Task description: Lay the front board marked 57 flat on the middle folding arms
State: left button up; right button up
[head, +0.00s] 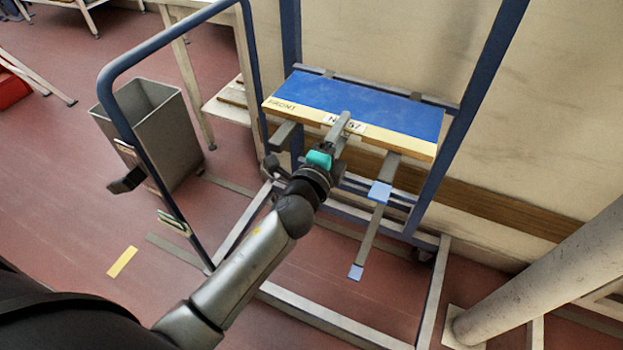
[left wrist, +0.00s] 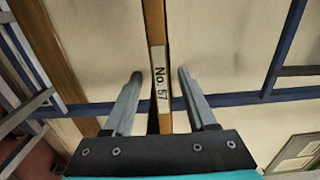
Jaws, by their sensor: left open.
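The board marked No. 57 (head: 375,104) has a blue top and a pale yellow front edge with the word FRONT. It lies about flat on the folding arms of a blue rack. One arm end (head: 282,135) sticks out at its left and one with a light blue tip (head: 380,192) at its right. My left gripper (head: 344,136) is open at the board's front edge by the label. In the left wrist view, its fingers (left wrist: 159,74) stand on either side of the board's edge (left wrist: 156,35), with gaps visible. My right gripper is not in view.
A lower arm with a light blue tip (head: 356,272) juts forward below the board. The blue rack frame (head: 468,120) has posts on both sides. A grey bin (head: 160,130) stands at left and a thick pale pipe (head: 545,280) at right. Open red floor (head: 70,190) lies at left.

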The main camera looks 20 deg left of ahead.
pick_arm(q)
jog(key=s, duration=1.5)
jog(key=shift+a+b, duration=0.25)
jog(key=shift+b, duration=0.15)
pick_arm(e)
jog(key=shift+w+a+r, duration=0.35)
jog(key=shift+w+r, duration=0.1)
pick_arm(q)
jog(key=s+f+n+g+p, duration=0.1)
jog(key=s+f+n+g, duration=0.25)
jog(key=f, duration=0.95)
jog(key=s+f+n+g+p, duration=0.2)
jog(key=f+n+g, duration=0.2)
jog(key=f, duration=1)
jog(key=s+a+f+n+g+p, duration=0.1)
jog(key=s+a+f+n+g, duration=0.3)
jog(key=s+f, duration=0.3)
jog(key=s+a+f+n+g+y+p, duration=0.1)
jog(key=s+a+f+n+g, duration=0.3)
jog(key=s+f, duration=0.4)
jog(key=s, duration=0.5)
jog(key=shift+s+a+n, duration=0.2)
jog(key=shift+n, duration=0.15)
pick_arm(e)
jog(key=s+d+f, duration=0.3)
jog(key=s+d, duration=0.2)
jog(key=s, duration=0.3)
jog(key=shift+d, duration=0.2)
